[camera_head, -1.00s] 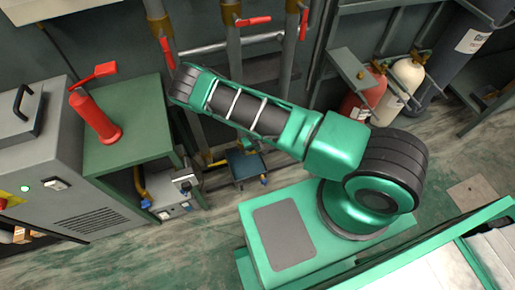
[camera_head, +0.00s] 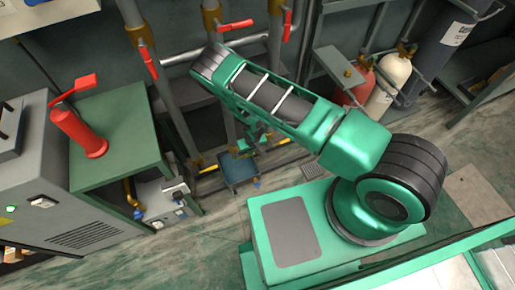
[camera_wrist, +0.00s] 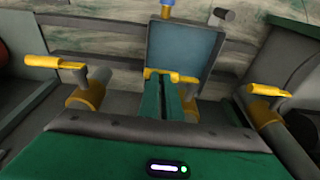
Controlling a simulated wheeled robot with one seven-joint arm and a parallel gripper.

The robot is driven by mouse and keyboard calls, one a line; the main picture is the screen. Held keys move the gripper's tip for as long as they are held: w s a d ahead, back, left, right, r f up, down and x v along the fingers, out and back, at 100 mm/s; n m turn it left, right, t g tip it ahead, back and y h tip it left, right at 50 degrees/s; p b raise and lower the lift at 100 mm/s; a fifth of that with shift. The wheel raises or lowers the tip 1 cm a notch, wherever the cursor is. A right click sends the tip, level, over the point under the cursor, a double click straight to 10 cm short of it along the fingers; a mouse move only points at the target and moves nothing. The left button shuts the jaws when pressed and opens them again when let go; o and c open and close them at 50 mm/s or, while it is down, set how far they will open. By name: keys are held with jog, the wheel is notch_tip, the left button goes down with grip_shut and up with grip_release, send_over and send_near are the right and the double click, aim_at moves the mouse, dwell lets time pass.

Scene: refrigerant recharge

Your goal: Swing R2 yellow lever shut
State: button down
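Three yellow levers show in the wrist view: left (camera_wrist: 55,62), middle (camera_wrist: 172,75) and right (camera_wrist: 268,90). Each is on a pipe fitting, and I can read no label that says which is R2. The middle lever lies crosswise at the tips of my gripper (camera_wrist: 164,90). Its two green fingers are close together, with only a narrow dark gap between them. I cannot tell whether they touch the lever. In the head view my gripper (camera_head: 262,142) is low by the pipes, partly behind my arm. A yellow lever (camera_head: 208,169) shows left of it.
A blue-grey plate or box (camera_wrist: 183,50) stands just beyond the middle lever. Red-handled valves (camera_head: 237,25) sit higher on the pipes. A green bench (camera_head: 120,115) with a red lever pump (camera_head: 78,132) is at left; red and cream cylinders (camera_head: 392,72) stand at right.

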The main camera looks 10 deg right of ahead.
jog(key=shift+a, duration=0.2)
dwell(0.6)
jog(key=shift+w, duration=0.15)
jog(key=shift+r, duration=0.65)
jog(key=v, duration=1.2)
jog(key=shift+d+r+g, duration=0.25)
jog(key=shift+r+g, duration=0.05)
jog(key=shift+r, duration=0.05)
